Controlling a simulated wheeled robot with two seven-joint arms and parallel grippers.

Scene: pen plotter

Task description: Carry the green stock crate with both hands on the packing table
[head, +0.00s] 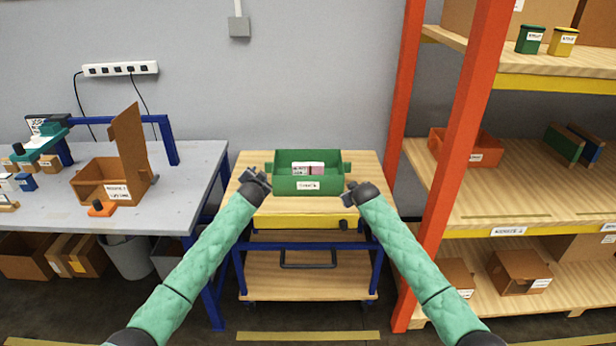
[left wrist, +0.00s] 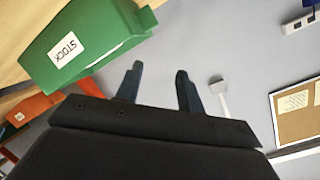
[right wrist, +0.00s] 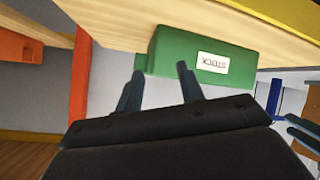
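The green stock crate (head: 285,186) stands upright on a wood-topped trolley (head: 250,217). It has a white label on its front, a handle on each side and small pink and white boxes inside. My left gripper (head: 257,177) is open and empty beside the crate's left end. In the left wrist view the crate (left wrist: 100,30) lies to the left of the fingers (left wrist: 160,70). My right gripper (head: 349,189) is open near the crate's right front corner. In the right wrist view its fingers (right wrist: 160,70) point at the crate (right wrist: 175,50); I cannot tell whether they touch it.
A grey table (head: 190,170) at left carries an open cardboard box (head: 95,175), an orange tape dispenser (head: 101,209) and small boxes. An orange-posted shelf rack (head: 455,140) stands close on the right, holding an orange bin (head: 488,150). The wall is behind the trolley.

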